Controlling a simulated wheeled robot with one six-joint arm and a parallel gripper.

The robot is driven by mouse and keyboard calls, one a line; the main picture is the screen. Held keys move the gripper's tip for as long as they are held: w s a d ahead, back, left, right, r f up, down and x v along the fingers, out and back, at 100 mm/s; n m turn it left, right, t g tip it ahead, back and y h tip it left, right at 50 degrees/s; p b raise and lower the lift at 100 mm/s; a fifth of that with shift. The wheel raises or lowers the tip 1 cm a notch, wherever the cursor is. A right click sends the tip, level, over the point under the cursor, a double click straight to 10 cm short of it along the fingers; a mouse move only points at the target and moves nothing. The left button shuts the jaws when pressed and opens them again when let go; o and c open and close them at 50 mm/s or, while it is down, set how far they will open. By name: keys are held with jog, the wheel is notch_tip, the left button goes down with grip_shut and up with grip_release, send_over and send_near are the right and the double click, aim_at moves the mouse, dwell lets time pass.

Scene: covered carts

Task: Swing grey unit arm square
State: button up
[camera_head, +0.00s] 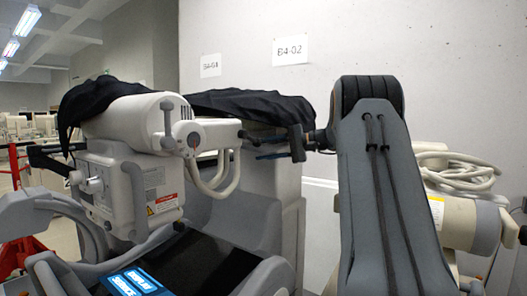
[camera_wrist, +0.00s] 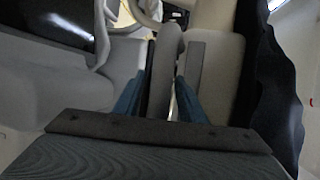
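The grey unit (camera_head: 130,185) stands at left in the head view, partly under black cloth. Its arm carries a pale cylinder head (camera_head: 130,118) with a grey handle (camera_head: 168,125) at its end. My gripper (camera_head: 255,146) is at the unit's right side, its blue fingers pointing left, close to the unit's arm (camera_head: 222,131). In the wrist view, my gripper (camera_wrist: 160,95) has its two blue fingers apart, on either side of a narrow grey bar (camera_wrist: 162,65). A small light gap shows by the right finger; firm contact on both sides cannot be seen.
Black cloth (camera_head: 240,104) drapes just above my gripper and shows along the right in the wrist view (camera_wrist: 268,80). A lit screen (camera_head: 138,283) is low on the unit. Another unit with coiled cable (camera_head: 460,172) stands at right. A wall is close behind.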

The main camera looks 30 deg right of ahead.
aim_at(279, 147)
jog(key=b+v, duration=0.2)
jog(key=v, duration=0.5)
jog(key=shift+s+d, duration=0.15)
jog(key=shift+s, duration=0.05)
jog(key=shift+r, duration=0.1)
